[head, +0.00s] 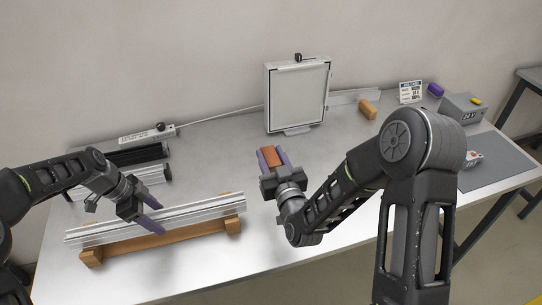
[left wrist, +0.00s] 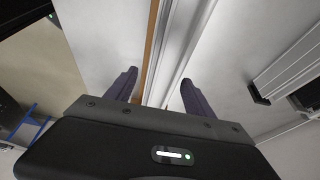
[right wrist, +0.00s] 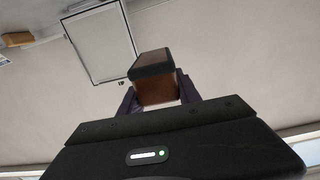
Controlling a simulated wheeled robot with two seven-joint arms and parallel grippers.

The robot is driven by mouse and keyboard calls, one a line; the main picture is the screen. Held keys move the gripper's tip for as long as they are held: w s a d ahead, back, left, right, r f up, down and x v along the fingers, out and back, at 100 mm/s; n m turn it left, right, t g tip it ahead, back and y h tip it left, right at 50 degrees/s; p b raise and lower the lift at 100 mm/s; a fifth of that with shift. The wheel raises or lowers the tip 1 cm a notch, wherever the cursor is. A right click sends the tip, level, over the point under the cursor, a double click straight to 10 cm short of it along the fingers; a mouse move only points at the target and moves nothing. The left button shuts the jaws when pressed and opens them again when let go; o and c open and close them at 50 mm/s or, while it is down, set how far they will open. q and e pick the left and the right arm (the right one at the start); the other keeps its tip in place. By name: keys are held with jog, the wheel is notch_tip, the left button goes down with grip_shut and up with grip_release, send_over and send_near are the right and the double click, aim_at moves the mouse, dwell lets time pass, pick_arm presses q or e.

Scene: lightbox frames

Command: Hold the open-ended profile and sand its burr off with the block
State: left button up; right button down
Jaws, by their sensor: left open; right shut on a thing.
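A silver profile (head: 185,213) lies across a wooden rest (head: 165,241) at the front left of the table. My left gripper (head: 152,212) is open at the profile's middle. In the left wrist view the profile (left wrist: 180,45) runs between the spread fingers of the left gripper (left wrist: 157,90); I cannot tell whether they touch it. My right gripper (head: 270,158) is shut on the red-brown sanding block (head: 272,157), held up to the right of the profile. The block (right wrist: 155,80) also shows between the fingers in the right wrist view. I cannot make out the burr.
A lit panel (head: 298,96) stands at the back. Dark and silver profiles (head: 150,175) lie at the left behind the rest. A wooden block (head: 368,109), a small sign (head: 410,92) and a grey box (head: 463,107) stand at the back right. The table's front middle is clear.

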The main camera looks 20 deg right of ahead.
aim_at(136, 224)
pick_arm(q)
jog(key=v, duration=1.2)
dwell(0.5)
jog(key=y, duration=0.2)
jog(key=a+y, duration=0.1)
jog(key=y, duration=0.1)
jog(key=shift+f+y, duration=0.2)
jog(key=shift+y, duration=0.1)
notch_tip(136, 224, down, 12)
dwell(0.7)
